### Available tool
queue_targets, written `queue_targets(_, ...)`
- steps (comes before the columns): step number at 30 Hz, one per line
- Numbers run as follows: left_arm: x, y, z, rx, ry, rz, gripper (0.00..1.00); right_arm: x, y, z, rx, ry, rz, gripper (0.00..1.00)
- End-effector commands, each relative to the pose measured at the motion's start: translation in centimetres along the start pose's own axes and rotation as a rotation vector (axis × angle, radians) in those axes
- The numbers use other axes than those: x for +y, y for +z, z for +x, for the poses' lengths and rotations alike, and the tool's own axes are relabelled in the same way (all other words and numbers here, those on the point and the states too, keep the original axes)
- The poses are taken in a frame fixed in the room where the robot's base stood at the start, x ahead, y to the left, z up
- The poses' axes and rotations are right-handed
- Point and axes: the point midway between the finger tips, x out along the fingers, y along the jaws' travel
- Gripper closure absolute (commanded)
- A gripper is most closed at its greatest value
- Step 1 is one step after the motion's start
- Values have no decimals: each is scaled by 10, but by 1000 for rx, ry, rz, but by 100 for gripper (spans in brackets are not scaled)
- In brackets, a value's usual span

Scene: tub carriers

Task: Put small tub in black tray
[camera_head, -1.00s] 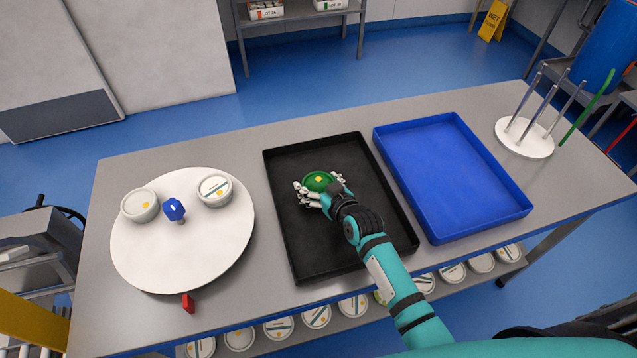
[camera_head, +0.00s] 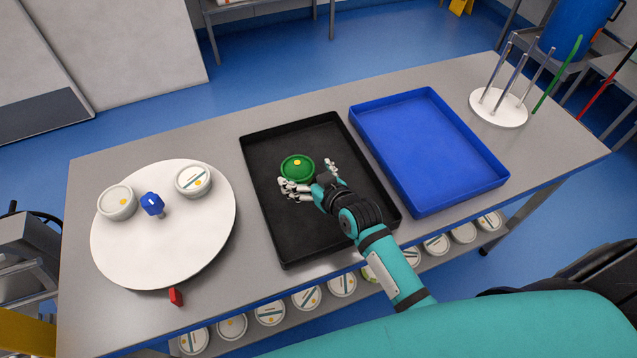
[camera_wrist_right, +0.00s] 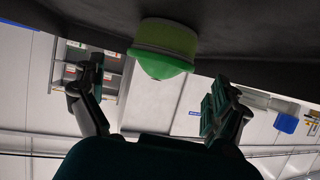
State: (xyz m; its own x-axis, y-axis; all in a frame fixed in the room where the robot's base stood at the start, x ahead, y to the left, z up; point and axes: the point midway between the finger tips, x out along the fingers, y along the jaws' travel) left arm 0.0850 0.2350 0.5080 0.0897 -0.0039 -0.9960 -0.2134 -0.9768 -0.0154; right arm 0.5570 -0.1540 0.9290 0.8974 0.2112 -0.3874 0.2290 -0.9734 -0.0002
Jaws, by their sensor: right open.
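A small green tub (camera_head: 298,168) with a yellow dot on its lid sits in the black tray (camera_head: 290,250), in the upper left part of it. My right gripper (camera_head: 308,178) is open around the near side of the tub, its fingers apart and not closed on it. In the right wrist view the green tub (camera_wrist_right: 165,47) shows beyond and between the spread fingers (camera_wrist_right: 158,100), with a gap to each. My left gripper is not in view.
A blue tray (camera_head: 430,150) stands right of the black tray. A white round turntable (camera_head: 170,250) with two white tubs (camera_head: 117,202) and a blue knob (camera_head: 152,204) is at the left. A white rod stand (camera_head: 498,108) is at the far right.

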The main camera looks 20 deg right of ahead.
Motion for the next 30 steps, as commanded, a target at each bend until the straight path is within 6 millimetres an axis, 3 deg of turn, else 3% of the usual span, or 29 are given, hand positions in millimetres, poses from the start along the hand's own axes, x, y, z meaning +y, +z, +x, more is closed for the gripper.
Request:
queue_targets(6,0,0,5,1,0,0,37,0,1,-45,0,0,-1,0)
queue_targets(12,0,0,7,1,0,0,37,0,1,-65,-1,0,0,0)
queue_targets(30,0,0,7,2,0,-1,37,0,0,-68,0,0,0,0)
